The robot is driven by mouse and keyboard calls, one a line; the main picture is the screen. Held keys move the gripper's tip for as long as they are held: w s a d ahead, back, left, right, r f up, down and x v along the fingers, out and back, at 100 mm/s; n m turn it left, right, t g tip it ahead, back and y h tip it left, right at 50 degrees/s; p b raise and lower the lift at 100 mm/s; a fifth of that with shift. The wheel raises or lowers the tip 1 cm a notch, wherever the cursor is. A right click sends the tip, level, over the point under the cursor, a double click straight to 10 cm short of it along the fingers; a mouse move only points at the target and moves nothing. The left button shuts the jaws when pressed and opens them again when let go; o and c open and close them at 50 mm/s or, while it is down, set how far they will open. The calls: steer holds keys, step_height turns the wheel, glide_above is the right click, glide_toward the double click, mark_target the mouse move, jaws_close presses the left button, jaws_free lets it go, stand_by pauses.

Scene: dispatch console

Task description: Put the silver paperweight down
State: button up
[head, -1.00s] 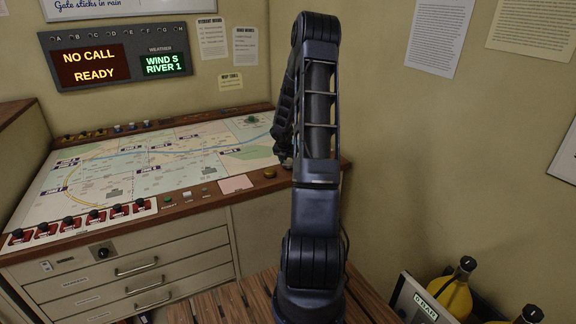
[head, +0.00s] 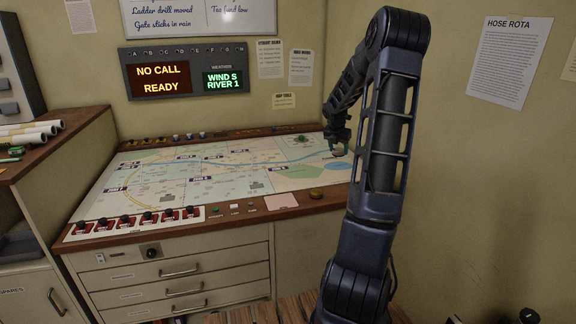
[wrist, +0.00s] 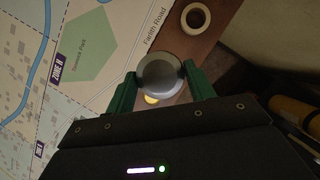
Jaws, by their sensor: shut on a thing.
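The silver paperweight (wrist: 158,72) is a round grey disc or dome held between the two green fingers of my gripper (wrist: 161,76) in the wrist view. The fingers touch it on both sides. In the head view my gripper (head: 339,140) is at the right end of the map table (head: 290,201), with the paperweight (head: 338,151) small and pale below it. From the wrist it appears over the map's edge and the wooden rim. I cannot tell whether it touches the surface.
Red switches (head: 137,221) line the map's front left. A green token (head: 301,139) lies near the back. A pale ring (wrist: 195,18) sits on the rim. The map's middle is mostly clear.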

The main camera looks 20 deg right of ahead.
steer(key=shift+r, duration=0.2)
steer(key=w+a+n+t+y, duration=0.1)
steer(key=w+a+n, duration=0.1)
steer(key=w+a, duration=0.5)
steer(key=w+a+n, duration=0.2)
steer(key=w+a, duration=0.2)
steer(key=a, duration=0.5)
steer(key=n+y, duration=0.4)
steer(key=n, duration=0.6)
glide_above(167, 200)
steer(key=s, duration=0.1)
steer(key=f, duration=1.9)
steer(key=shift+s+d+f, duration=0.2)
steer(key=shift+d+f, duration=0.05)
steer(key=shift+f, duration=0.15)
steer(key=shift+f, duration=0.15)
steer(key=o, duration=1.3)
